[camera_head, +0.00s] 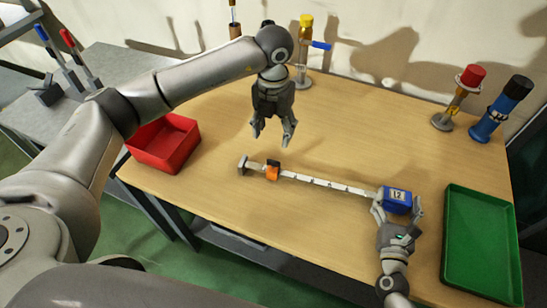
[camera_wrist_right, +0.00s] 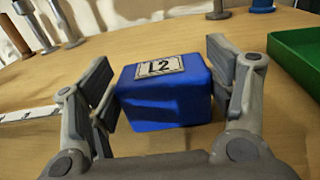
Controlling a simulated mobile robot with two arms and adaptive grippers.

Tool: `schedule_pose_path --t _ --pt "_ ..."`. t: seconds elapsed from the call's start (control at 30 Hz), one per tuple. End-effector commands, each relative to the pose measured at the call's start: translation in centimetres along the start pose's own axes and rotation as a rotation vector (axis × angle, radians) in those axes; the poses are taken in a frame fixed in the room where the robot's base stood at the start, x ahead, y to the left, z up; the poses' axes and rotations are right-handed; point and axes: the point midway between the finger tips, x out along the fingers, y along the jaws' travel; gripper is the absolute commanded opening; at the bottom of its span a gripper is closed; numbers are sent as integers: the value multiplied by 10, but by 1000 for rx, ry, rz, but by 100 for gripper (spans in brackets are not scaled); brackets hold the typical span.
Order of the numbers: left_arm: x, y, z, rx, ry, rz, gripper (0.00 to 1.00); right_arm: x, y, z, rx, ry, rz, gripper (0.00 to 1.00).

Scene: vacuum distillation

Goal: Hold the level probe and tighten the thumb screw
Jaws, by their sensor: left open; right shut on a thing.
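The level probe is a white graduated bar (camera_head: 326,183) lying across the table. At its right end is a blue block (camera_head: 397,200) labelled L2. An orange thumb screw (camera_head: 272,171) sits on a dark slider near the bar's left end. My right gripper (camera_head: 399,210) is shut on the blue block, with one finger on each side. The right wrist view shows the block (camera_wrist_right: 165,95) between the fingers. My left gripper (camera_head: 272,139) is open and empty, pointing down above the table, behind the thumb screw and apart from it.
A red tray (camera_head: 165,165) stands at the table's left edge and a green tray (camera_head: 480,285) at the right. A yellow-topped stand (camera_head: 304,55), a red-topped stand (camera_head: 457,95) and a blue cylinder (camera_head: 500,108) stand at the back. The table around the bar is clear.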

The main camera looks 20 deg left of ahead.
Motion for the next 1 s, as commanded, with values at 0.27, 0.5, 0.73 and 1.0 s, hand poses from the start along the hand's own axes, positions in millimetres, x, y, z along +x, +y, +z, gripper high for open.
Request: schedule_pose_path --t 0.27,0.5,0.73,1.0 --pt "4 0 0 -111 1 0 57 0 0 0 -1 1 0 28" --pt "43 0 -1 -113 4 1 57 0 0 0 -1 1 0 28" --pt "88 0 -1 -112 4 1 57 0 0 0 0 1 0 28" --pt "117 0 0 -110 1 1 57 0 0 0 0 1 0 28"
